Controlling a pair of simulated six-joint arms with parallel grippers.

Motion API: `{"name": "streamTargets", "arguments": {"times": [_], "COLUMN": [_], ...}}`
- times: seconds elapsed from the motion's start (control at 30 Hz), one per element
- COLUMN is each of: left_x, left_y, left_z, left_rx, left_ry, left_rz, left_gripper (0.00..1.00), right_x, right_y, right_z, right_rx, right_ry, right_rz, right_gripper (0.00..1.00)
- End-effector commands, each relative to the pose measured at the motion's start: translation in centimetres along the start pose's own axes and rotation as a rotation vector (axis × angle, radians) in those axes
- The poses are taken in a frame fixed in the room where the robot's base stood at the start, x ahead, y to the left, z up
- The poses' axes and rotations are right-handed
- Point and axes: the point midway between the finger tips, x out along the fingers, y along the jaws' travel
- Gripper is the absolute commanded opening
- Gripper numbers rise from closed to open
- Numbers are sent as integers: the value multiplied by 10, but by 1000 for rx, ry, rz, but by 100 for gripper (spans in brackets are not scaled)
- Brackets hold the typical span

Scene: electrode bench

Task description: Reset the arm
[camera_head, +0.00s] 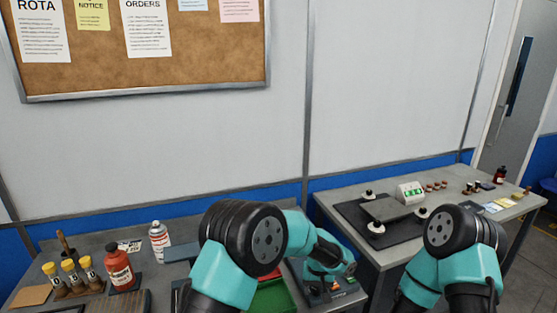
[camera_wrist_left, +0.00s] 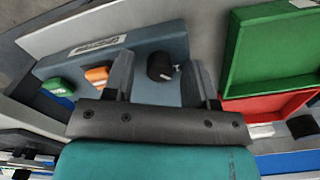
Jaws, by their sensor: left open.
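My left arm reaches over the near bench in the head view, its gripper (camera_head: 326,284) pointing down by a bin with small coloured pieces. In the left wrist view the left gripper (camera_wrist_left: 157,62) is open, its two dark fingers apart over a blue-grey bin (camera_wrist_left: 75,66). A black cylinder (camera_wrist_left: 160,66) shows between the fingers, and no grip on it is visible. An orange piece (camera_wrist_left: 97,75) and a green piece (camera_wrist_left: 62,86) lie left of the fingers. My right arm bends at the lower right of the head view; its gripper is out of frame.
A green tray (camera_wrist_left: 270,45) and a red tray (camera_wrist_left: 262,105) lie right of the bin. A second bench at right holds a black mat (camera_head: 350,215) and a meter (camera_head: 410,193).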

Motion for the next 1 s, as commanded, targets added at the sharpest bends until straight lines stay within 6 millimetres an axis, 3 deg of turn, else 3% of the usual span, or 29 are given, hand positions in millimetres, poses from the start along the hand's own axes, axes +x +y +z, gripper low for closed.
{"name": "streamTargets", "arguments": {"times": [0.4,1.0], "left_x": [0,0], "left_y": [0,0], "left_z": [0,0], "left_rx": [242,272], "left_ry": [0,0], "left_rz": [0,0], "left_gripper": [52,52], "right_x": [0,0], "right_y": [0,0], "right_z": [0,0], "right_rx": [0,0], "right_ry": [0,0], "right_rz": [0,0], "right_gripper": [0,0]}}
